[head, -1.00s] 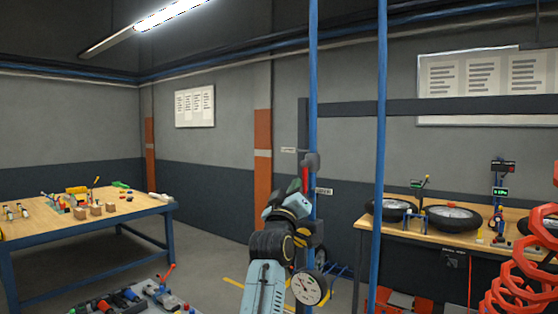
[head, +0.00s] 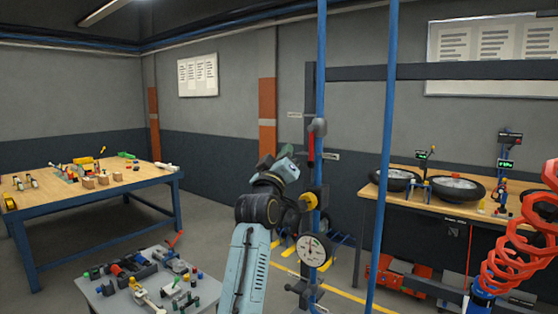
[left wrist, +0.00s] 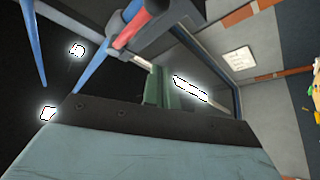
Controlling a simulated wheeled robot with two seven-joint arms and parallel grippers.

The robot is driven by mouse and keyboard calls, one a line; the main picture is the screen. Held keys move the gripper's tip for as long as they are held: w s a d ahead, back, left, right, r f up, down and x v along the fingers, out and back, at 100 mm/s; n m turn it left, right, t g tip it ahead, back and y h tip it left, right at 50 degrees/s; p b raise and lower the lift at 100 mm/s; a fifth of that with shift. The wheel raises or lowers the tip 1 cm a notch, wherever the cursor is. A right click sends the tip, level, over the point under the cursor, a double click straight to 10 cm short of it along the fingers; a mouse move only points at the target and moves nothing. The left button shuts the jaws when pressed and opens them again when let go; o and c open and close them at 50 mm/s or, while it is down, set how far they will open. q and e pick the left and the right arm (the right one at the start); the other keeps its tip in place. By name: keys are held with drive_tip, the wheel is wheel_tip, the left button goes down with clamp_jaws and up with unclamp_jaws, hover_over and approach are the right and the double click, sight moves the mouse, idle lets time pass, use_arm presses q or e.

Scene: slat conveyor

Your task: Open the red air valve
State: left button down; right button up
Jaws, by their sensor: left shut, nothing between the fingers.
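The red valve lever (head: 311,149) hangs down beside the upright blue pipe (head: 321,70), below a grey valve body (head: 318,127). It looks roughly in line with the pipe. In the left wrist view the red lever (left wrist: 134,26) shows at the top, next to the blue pipe. My left gripper (head: 288,152) is just left of the lever in the head view and appears apart from it. Its fingers (left wrist: 158,88) are shut and empty. My right gripper is not in view.
A round gauge (head: 314,250) sits lower on the pipe. A second blue pipe (head: 386,150) stands to the right. A red coiled hose (head: 515,250) hangs at far right. A grey tool table (head: 205,290) is front left; a wooden workbench (head: 140,178) stands behind it.

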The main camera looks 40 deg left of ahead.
use_arm(q)
drive_tip(key=s+d+b, duration=0.1)
drive_tip(key=s+d, duration=0.3)
drive_tip(key=s, duration=0.2)
drive_tip(key=shift+d+r, duration=0.15)
drive_tip(key=shift+d, duration=0.25)
